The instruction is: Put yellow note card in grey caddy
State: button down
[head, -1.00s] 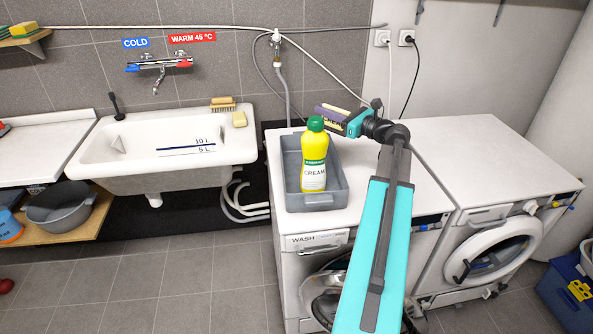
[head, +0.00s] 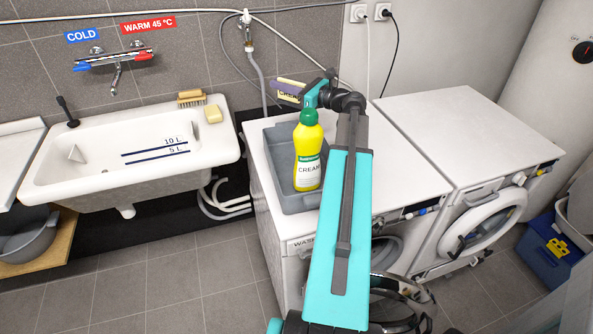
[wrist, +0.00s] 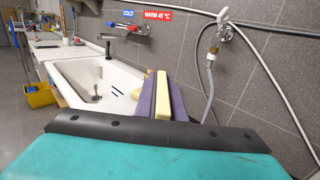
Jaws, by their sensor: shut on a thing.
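The yellow note card (head: 287,99) bears dark lettering, partly covered, and is held between the purple fingers of my gripper (head: 290,89). In the wrist view the pale yellow card (wrist: 163,96) shows edge-on between the purple fingers (wrist: 146,101). The grey caddy (head: 300,204) is an open tray on the left white washing machine. A yellow cream bottle with a green cap (head: 308,155) stands upright in it. My gripper appears behind the caddy's back edge in the head view; its height above the machine is hard to tell.
A white sink (head: 130,155) with a brush (head: 190,98) and a sponge (head: 213,114) is to the left. The top of the right machine (head: 465,130) is clear. A hose (head: 255,70) and tap stand behind the caddy, near my gripper.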

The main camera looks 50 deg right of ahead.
aim_at(282, 102)
jog(key=shift+f, duration=0.1)
jog(key=shift+f+p, duration=0.55)
jog(key=shift+f, duration=2.45)
jog(key=shift+f, duration=0.1)
jog(key=shift+f+p, duration=0.4)
jog(key=shift+f, duration=1.4)
jog(key=shift+f, duration=0.5)
jog(key=c, duration=1.8)
grip_release()
jog(key=shift+c, duration=0.2)
jog(key=shift+r, duration=0.1)
